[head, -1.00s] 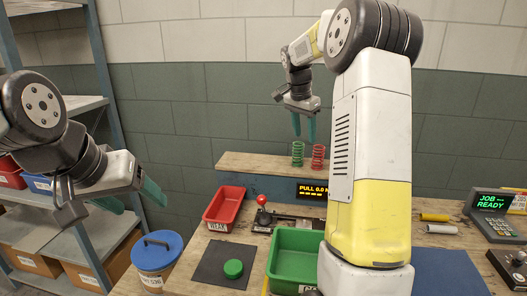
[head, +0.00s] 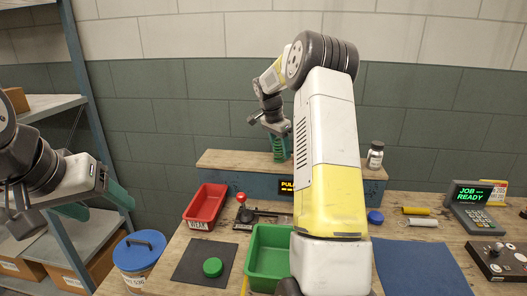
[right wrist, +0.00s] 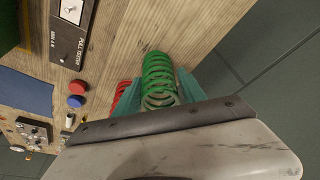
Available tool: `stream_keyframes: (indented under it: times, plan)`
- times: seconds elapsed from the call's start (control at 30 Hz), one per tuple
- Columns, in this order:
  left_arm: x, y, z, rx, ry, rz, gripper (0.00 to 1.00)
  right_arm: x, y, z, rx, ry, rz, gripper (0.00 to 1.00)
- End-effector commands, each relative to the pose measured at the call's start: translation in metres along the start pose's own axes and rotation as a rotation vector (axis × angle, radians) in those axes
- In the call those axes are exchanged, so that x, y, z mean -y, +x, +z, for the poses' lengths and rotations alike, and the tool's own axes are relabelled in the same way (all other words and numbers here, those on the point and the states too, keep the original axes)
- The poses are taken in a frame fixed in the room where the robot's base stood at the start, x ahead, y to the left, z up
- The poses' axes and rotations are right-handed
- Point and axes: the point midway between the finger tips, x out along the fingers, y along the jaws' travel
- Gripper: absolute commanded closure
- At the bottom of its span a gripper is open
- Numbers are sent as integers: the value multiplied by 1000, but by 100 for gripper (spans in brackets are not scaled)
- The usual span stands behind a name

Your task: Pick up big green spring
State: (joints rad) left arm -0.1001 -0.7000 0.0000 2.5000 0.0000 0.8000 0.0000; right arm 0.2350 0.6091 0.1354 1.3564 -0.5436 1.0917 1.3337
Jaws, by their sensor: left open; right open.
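The big green spring (head: 280,149) stands on the wooden shelf at the back. In the right wrist view the green spring (right wrist: 158,72) shows between the two teal fingers of my right gripper (right wrist: 158,92). That gripper is open, with one finger on each side of the spring; I cannot tell whether they touch it. In the head view the right gripper (head: 279,146) overlaps the spring. A red spring (right wrist: 122,88) is close beside the left finger in the wrist view and is partly hidden. My left gripper (head: 98,202) is open and empty, off to the left.
The wooden shelf (head: 228,160) runs along the bench back and carries a jar (head: 375,155). A red bin (head: 206,207), green bin (head: 268,254), black mat (head: 190,258) with a green cap, and blue mat (head: 425,268) lie in front. A blue-lidded bucket (head: 139,252) stands left.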

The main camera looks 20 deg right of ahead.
Motion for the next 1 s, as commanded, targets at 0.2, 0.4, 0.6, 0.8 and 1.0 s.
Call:
stream_keyframes:
  times: [0.2,0.4,0.6,0.8,1.0]
  plan:
    - [0,0,0,0,0,0,32,0,1,0,0,-1,-1,54]
    - [0,0,0,0,0,0,32,0,1,0,0,-1,-1,93]
    - [0,0,0,0,0,0,32,0,0,0,-1,-1,-1,100]
    - [0,0,0,0,0,0,32,0,-2,-1,-1,0,-2,100]
    - [0,0,0,0,0,0,32,1,-17,-5,-1,-1,-3,100]
